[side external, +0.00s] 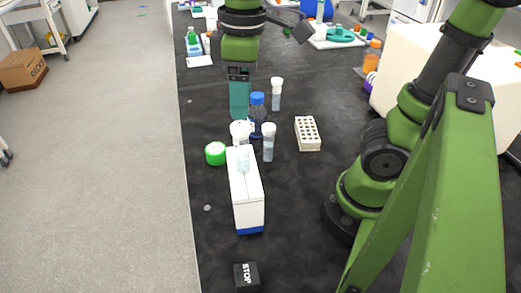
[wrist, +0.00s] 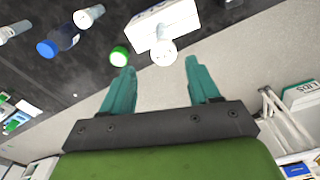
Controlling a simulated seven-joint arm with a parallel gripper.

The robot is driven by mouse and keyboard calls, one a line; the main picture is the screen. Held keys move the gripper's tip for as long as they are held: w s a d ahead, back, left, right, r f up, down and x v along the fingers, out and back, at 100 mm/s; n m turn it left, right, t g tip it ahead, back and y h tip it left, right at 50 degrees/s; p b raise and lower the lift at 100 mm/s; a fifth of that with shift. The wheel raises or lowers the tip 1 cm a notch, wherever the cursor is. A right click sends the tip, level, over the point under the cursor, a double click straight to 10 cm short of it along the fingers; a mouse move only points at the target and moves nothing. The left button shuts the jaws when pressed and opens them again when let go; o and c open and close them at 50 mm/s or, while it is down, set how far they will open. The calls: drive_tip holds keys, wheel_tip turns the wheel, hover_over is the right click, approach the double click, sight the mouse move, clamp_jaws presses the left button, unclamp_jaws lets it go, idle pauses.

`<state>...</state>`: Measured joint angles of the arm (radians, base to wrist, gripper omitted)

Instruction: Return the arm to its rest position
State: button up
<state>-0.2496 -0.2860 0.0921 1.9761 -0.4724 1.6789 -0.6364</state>
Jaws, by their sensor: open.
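My gripper (side external: 239,108) has teal fingers. In the side external view it points down over the far side of the group of labware, seemingly above the table and apart from it. In the wrist view my gripper (wrist: 160,72) shows both fingers spread, with nothing between them. A white-capped tube (side external: 242,158) stands at the far end of a white box-shaped device with a blue base (side external: 248,200). The device (wrist: 148,30) and the tube's white cap (wrist: 164,52) also show beyond the fingertips in the wrist view. The arm's rest position is not marked in either view.
A green cap (side external: 215,153), a blue-capped bottle (side external: 257,118), two capped tubes (side external: 268,145) (side external: 276,95) and a white rack with holes (side external: 308,134) stand near the device. A black STOP block (side external: 246,277) lies in front. The black tabletop right of the rack is mostly clear.

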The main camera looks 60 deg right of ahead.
sight(241, 126)
drive_tip(key=shift+w+a+r+n+g, duration=0.1)
drive_tip(key=shift+a+r+n+g, duration=0.15)
drive_tip(key=shift+a+n, duration=0.25)
wheel_tip(241, 126, down, 13)
drive_tip(key=shift+d+r, duration=0.15)
wheel_tip(241, 126, up, 4)
drive_tip(key=shift+f, duration=0.15)
drive_tip(key=shift+s+d+r, duration=0.15)
drive_tip(key=shift+s, duration=0.25)
drive_tip(key=shift+s+d+r, duration=0.15)
drive_tip(key=shift+s, duration=0.25)
drive_tip(key=s+d+r, duration=0.1)
drive_tip(key=s+d, duration=0.4)
drive_tip(key=s, duration=0.7)
drive_tip(key=shift+r, duration=0.1)
